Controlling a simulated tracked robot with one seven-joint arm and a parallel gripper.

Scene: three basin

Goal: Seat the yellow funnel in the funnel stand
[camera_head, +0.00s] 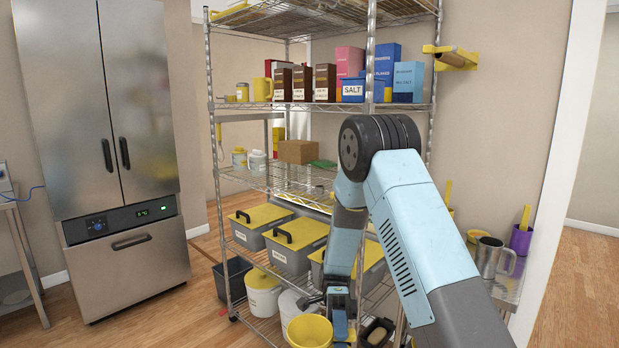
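A round yellow open-topped thing (310,331), which may be the yellow funnel, shows at the bottom edge of the head view, low at the front of the wire rack. Its lower part is cut off by the frame. My gripper (334,318) points down right beside its right rim. I cannot tell whether the fingers touch it or how far apart they are. I cannot make out a funnel stand. My arm hides part of the rack's right side.
The wire rack (213,170) holds boxes on its upper shelf and grey bins with yellow lids (262,216) lower down. A white bucket (263,291) stands on the bottom shelf. A metal jug (490,257) and purple cup (521,239) stand at right. Floor at left is clear.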

